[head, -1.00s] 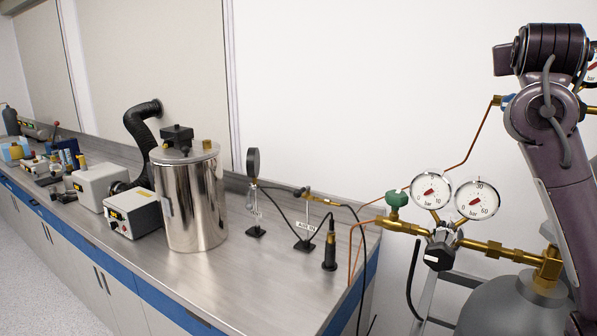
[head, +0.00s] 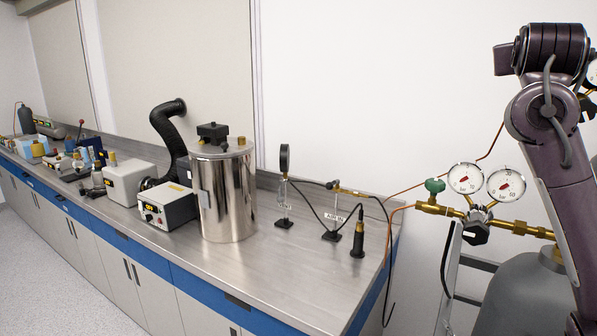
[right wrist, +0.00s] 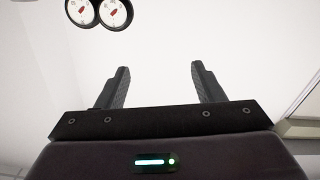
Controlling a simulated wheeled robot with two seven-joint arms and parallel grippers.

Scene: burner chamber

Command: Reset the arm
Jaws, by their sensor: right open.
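My right arm rises along the right edge of the head view, folded upward in front of the gas cylinder; its gripper is outside that view. In the right wrist view my right gripper (right wrist: 161,86) is open, with its two dark fingers apart and nothing between them. Two round pressure gauges (right wrist: 99,12) show beyond it at the top left of that view. My left arm and left gripper are in neither view.
A steel bench (head: 300,280) runs along the wall with a steel chamber (head: 226,195), a white control box (head: 168,206) and small stands. To the right are a regulator with a green knob (head: 435,186) and a grey gas cylinder (head: 515,300).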

